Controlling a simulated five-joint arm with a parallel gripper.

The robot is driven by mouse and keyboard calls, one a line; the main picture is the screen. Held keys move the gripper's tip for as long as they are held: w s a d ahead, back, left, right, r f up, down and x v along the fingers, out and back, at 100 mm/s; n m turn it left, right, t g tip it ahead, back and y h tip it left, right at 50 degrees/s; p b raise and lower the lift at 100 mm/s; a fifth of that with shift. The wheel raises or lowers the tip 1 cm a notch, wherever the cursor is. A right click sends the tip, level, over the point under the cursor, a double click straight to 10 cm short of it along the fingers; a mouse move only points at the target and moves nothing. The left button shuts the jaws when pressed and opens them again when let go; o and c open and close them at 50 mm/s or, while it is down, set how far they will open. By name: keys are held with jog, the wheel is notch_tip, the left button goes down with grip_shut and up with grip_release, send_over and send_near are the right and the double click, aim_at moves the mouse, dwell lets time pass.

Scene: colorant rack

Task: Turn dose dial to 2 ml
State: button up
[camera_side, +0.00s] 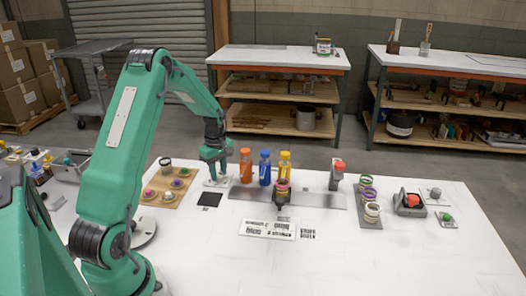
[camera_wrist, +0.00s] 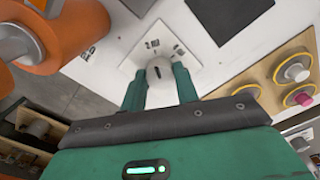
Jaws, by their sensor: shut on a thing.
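The dose dial (camera_wrist: 156,74) shows in the wrist view as a white knob with a dark pointer mark, on a white plate (camera_wrist: 190,62) with printed markings. The markings are too small to read surely. My gripper (camera_wrist: 158,90) has its two green fingers on either side of the knob and is shut on it. In the side view my gripper (camera_side: 215,180) reaches down to the white plate on the table, left of the orange bottle (camera_side: 246,166). The dial itself is mostly hidden there by the gripper.
The orange bottle stands close right of my gripper, with a blue bottle (camera_side: 265,168) and a yellow bottle (camera_side: 284,160) beyond. A wooden board with colored knobs (camera_side: 153,200) lies to the left. A black square (camera_side: 209,200) lies in front. The table's front right is clear.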

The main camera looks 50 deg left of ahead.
aim_at(219, 173)
jog(key=o, duration=1)
jog(key=shift+c, duration=0.2)
jog(key=shift+r, duration=3.95)
